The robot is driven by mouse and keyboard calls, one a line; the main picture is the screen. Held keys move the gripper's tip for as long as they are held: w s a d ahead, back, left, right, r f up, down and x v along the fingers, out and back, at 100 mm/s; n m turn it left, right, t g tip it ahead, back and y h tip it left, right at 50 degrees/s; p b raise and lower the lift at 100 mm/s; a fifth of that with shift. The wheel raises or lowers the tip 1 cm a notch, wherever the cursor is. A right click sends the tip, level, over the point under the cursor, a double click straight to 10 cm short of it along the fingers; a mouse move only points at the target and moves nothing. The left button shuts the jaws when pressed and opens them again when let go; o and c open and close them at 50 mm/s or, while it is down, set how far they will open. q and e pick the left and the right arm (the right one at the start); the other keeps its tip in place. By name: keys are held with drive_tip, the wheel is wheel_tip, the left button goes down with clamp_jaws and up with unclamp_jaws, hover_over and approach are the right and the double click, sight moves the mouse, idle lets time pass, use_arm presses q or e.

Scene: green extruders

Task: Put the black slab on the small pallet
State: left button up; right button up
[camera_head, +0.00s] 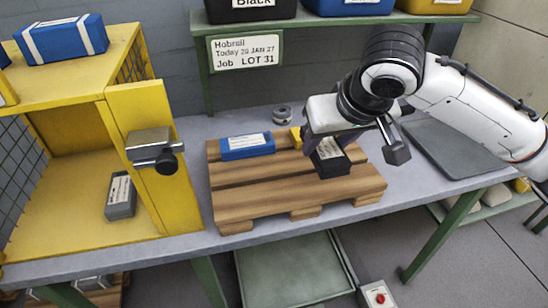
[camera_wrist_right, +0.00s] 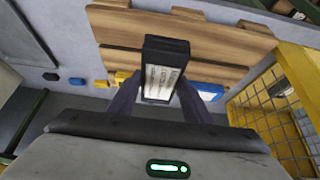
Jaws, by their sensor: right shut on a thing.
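The black slab (camera_head: 331,162) has a white label on top and is over the right part of the small wooden pallet (camera_head: 285,195). My right gripper (camera_head: 328,140) is shut on it from above. In the right wrist view the slab (camera_wrist_right: 165,70) sits between my two fingers (camera_wrist_right: 158,100), with the pallet boards (camera_wrist_right: 115,30) behind it. I cannot tell whether its underside touches the boards. A blue slab (camera_head: 247,146) with a white label lies at the pallet's back left. My left gripper is not in view.
A yellow cabinet (camera_head: 150,110) with an open door stands at the left, with a dark grey labelled block (camera_head: 120,197) inside. A small yellow piece (camera_head: 296,138) is beside the blue slab. A grey tape roll (camera_head: 282,115) lies behind the pallet. A dark mat (camera_head: 450,145) lies at the right.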

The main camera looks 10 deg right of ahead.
sight(325, 153)
drive_tip(key=shift+w+a+r+b, duration=0.2)
drive_tip(key=shift+w+r, duration=0.15)
drive_tip(key=shift+w, duration=0.2)
drive_tip(key=shift+w+a+r+b, duration=0.1)
drive_tip(key=shift+w+a+r, duration=0.15)
drive_tip(key=shift+w, duration=0.25)
drive_tip(key=f+b, duration=0.1)
drive_tip(key=f, duration=0.8)
drive_tip(key=shift+w, duration=0.2)
drive_tip(key=shift+f, duration=0.2)
drive_tip(key=o, duration=1.3)
drive_tip(key=shift+c, duration=0.2)
drive_tip(key=shift+r, duration=0.2)
drive_tip(key=p+v, duration=0.1)
drive_tip(key=v, duration=1)
drive_tip(key=shift+s+d+r, duration=0.15)
drive_tip(key=shift+r, duration=0.25)
